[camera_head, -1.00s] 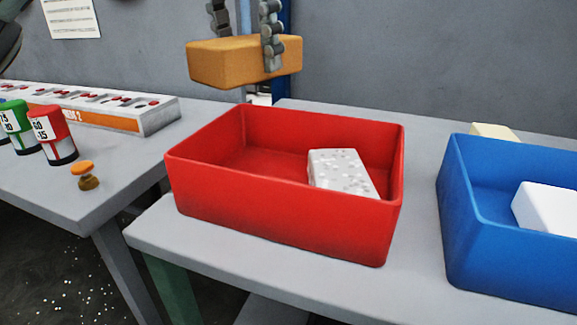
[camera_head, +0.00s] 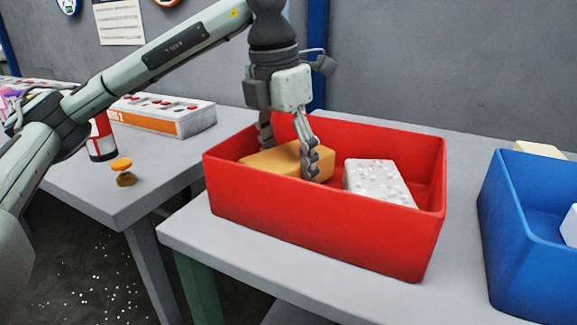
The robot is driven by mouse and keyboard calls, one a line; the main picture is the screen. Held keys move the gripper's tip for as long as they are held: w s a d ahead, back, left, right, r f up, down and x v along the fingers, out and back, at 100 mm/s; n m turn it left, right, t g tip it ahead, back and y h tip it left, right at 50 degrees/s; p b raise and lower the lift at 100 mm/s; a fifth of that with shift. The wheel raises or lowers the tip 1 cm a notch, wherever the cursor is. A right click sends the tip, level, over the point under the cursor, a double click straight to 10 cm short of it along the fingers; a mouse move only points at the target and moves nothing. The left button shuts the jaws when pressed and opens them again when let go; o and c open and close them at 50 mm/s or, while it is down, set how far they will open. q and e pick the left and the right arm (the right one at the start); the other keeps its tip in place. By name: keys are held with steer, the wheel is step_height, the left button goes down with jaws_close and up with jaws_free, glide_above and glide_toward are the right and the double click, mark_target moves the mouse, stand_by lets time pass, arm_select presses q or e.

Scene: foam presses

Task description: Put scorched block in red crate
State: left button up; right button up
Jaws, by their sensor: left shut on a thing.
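The scorched block (camera_head: 270,160), orange-brown, is inside the left part of the red crate (camera_head: 325,215). My left gripper (camera_head: 288,160) reaches down into the crate from above, with its fingers on either side of the block, shut on it. The crate's front wall hides the block's lower part, so I cannot tell whether it touches the crate floor. A white speckled block (camera_head: 378,180) lies in the right part of the crate, apart from the orange-brown one. My right gripper is not in view.
A blue crate (camera_head: 530,245) with a white block (camera_head: 570,226) stands to the right on the same grey table. On the left table are an orange-topped button (camera_head: 122,170), a red container (camera_head: 101,140) and a control panel (camera_head: 165,115). A wall is behind.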

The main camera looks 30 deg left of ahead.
mark_target(288, 155)
arm_select(q)
steer(key=shift+f, duration=0.45)
steer(key=shift+f, duration=0.1)
steer(key=o, duration=1)
steer(key=shift+o, duration=0.2)
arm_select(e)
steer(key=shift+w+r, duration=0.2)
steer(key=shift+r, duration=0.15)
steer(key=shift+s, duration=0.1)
arm_select(q)
steer(key=shift+r, duration=0.35)
steer(key=r, duration=0.4)
steer(key=s+r, duration=0.1)
steer(key=r, duration=0.2)
steer(key=shift+a+r+p, duration=0.1)
steer(key=shift+a+p, duration=0.05)
steer(key=shift+p, duration=0.2)
steer(key=r, duration=0.2)
steer(key=r+p, duration=0.1)
steer(key=r, duration=0.1)
steer(key=shift+s+a+r, duration=0.1)
steer(key=shift+s, duration=0.25)
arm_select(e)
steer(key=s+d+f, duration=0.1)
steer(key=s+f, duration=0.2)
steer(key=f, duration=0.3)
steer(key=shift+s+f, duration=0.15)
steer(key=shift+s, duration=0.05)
